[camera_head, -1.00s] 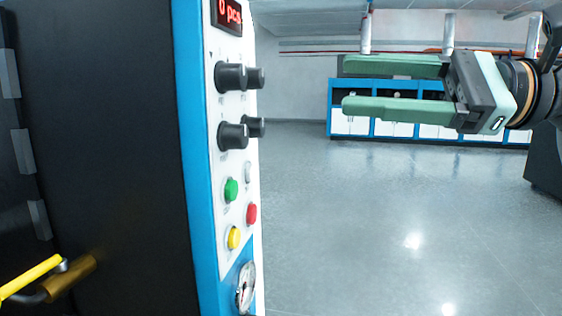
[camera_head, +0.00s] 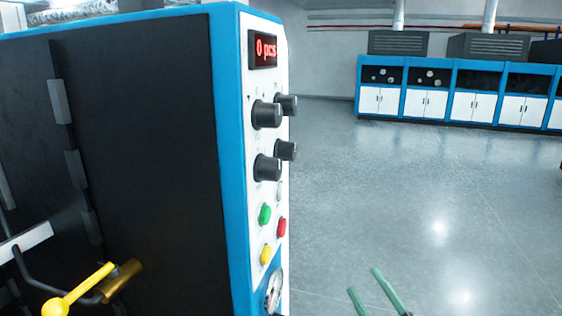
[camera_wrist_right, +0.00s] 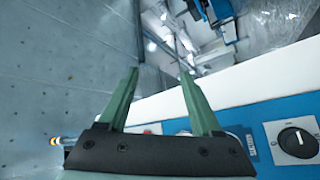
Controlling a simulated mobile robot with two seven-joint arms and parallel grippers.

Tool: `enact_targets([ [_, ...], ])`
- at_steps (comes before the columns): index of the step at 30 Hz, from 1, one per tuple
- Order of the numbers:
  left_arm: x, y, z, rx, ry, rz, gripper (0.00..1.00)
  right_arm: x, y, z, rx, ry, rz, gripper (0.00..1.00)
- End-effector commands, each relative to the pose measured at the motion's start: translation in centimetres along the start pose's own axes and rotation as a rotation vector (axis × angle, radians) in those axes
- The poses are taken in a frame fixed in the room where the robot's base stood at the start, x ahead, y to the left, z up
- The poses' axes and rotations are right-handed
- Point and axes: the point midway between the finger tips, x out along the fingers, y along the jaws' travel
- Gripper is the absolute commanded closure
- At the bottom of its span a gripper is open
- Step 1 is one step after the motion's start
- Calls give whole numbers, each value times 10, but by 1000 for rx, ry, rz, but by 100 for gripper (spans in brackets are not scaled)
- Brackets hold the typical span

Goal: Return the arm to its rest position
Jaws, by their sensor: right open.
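My right gripper (camera_head: 364,280) shows at the bottom edge of the head view, right of the machine's control panel (camera_head: 266,200). Only the ends of its two green fingers are visible there, apart with nothing between them. In the right wrist view the same gripper (camera_wrist_right: 160,74) has both fingers spread and empty. The rest of the right arm is out of the head view. My left gripper is not in view.
Blue and white cabinets (camera_head: 430,100) stand at the back. The grey floor (camera_head: 400,190) between is clear.

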Motion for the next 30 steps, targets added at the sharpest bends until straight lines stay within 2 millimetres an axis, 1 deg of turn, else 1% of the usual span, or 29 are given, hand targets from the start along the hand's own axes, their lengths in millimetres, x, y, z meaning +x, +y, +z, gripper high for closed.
enact_targets([
  [1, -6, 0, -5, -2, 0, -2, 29, -23, -25, 17, 117, -107, -50, 34],
  [2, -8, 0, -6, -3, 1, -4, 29, -37, -40, 26, 182, -168, -76, 34],
  [3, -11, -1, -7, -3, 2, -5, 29, -57, -60, 38, 268, -251, -109, 34],
  [5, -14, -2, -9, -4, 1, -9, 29, -90, -90, 51, 392, -377, -155, 34],
  [6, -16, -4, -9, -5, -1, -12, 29, -114, -109, 58, 470, -459, -183, 34],
  [8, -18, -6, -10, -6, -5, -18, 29, -149, -134, 64, 578, -579, -221, 34],
  [9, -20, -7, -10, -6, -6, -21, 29, -173, -150, 66, 644, -654, -243, 34],
  [11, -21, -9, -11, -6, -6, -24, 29, -205, -170, 66, 730, -756, -271, 34],
  [12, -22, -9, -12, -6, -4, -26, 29, -225, -181, 64, 778, -816, -287, 34],
  [15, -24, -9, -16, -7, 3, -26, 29, -263, -201, 58, 870, -932, -315, 34],
  [18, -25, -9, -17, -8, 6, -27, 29, -285, -212, 54, 922, -998, -328, 34],
  [20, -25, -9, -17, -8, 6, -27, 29, -291, -215, 53, 936, -1017, -333, 34],
  [30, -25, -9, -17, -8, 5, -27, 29, -292, -216, 53, 938, -1021, -334, 34],
])
